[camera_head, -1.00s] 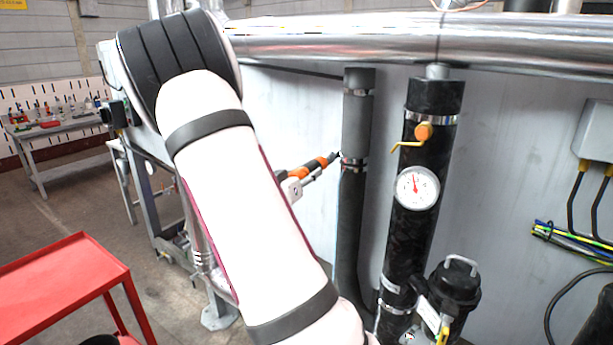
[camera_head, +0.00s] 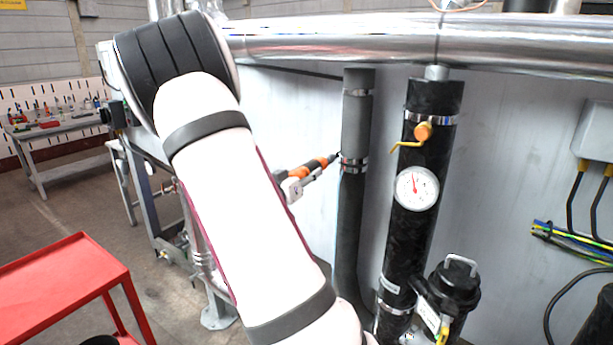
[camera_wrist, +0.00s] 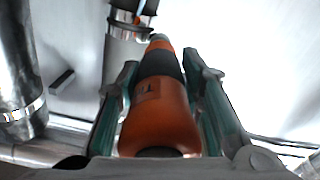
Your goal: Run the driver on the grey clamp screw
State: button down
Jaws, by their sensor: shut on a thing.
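My gripper (camera_wrist: 160,95) is shut on an orange and black driver (camera_wrist: 160,115), seen in the wrist view with a finger on each side. In the head view the driver (camera_head: 312,167) points right and slightly up at the grey pipe (camera_head: 356,215). A metal clamp band (camera_head: 353,163) circles this pipe by the driver's tip. In the wrist view the clamp (camera_wrist: 128,32) shows just beyond the driver's nose. The contact between tip and clamp screw is too small to make out. My arm hides part of the gripper in the head view.
A black pipe with a white gauge (camera_head: 417,189) and a yellow-handled valve (camera_head: 422,131) stands right of the grey pipe. A large silver pipe (camera_head: 420,42) runs across above. A red table (camera_head: 70,280) is at lower left. Pale wall lies behind the pipes.

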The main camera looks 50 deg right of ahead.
jog(key=shift+d+r, duration=0.1)
jog(key=shift+d, duration=0.7)
dwell(1.3)
jog(key=shift+w+a, duration=0.1)
dwell(1.0)
jog(key=shift+a, duration=1.65)
jog(key=shift+a+p, duration=0.15)
jog(key=shift+p, duration=0.15)
